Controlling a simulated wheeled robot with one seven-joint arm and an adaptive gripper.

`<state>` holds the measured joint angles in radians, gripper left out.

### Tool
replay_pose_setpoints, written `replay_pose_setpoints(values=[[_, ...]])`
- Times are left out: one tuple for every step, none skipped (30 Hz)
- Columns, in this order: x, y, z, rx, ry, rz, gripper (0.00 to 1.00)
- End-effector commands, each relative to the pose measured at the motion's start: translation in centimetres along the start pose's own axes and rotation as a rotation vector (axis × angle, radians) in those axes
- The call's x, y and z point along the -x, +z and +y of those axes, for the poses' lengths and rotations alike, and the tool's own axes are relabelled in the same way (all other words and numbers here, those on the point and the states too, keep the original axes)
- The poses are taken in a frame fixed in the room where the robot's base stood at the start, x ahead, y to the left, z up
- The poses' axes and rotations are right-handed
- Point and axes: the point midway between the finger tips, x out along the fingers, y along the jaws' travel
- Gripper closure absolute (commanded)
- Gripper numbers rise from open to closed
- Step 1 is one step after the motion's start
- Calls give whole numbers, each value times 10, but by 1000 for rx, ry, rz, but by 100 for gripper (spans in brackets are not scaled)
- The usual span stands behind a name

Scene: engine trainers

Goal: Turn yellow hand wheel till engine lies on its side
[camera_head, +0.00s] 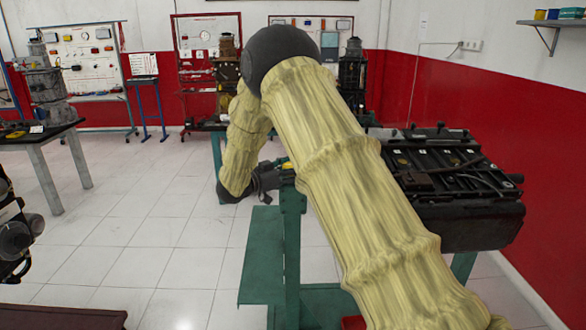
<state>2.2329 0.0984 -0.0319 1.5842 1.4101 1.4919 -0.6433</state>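The dark engine (465,215) is mounted on a green stand (292,240) at the right, partly hidden behind my sleeved arm. Its long, flat face with round openings and a cable points upward. A small yellow bit (287,166) shows at the top of the stand's post, beside my gripper; it may be part of the hand wheel, most of which is hidden. My dark gripper (266,178) is at the left side of that post, close to the yellow bit. Its fingers are too small and covered to tell whether they are open or touch the wheel.
A grey table (45,140) with a mechanical unit stands at the left. Other machine parts (14,238) are at the left edge. Display boards (88,60) and benches line the back wall. A red and white wall bounds the right. White tiled floor is clear left of the stand.

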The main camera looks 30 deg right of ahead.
Motion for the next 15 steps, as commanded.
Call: replay_pose_setpoints(values=[[0, 0, -2, -4, 42, 0, 67], [0, 0, -2, -3, 68, 1, 67], [0, 0, -1, -4, 102, 2, 67], [0, 0, -1, -4, 127, 0, 67], [0, 0, -1, -3, 151, 1, 67], [0, 1, -1, -3, 182, 1, 67], [0, 0, -1, -4, 204, 0, 67], [0, 0, -1, -3, 226, 0, 67], [-1, 0, -1, -4, 252, 0, 67], [-1, 1, 0, -3, 272, 1, 67], [-1, 0, -1, -3, 289, 1, 67], [-1, 0, 0, -3, 311, 1, 67], [-1, 0, 0, -4, 326, 0, 67], [-1, 0, 0, -4, 340, 1, 67], [-1, 0, 0, -3, 356, 1, 67]])
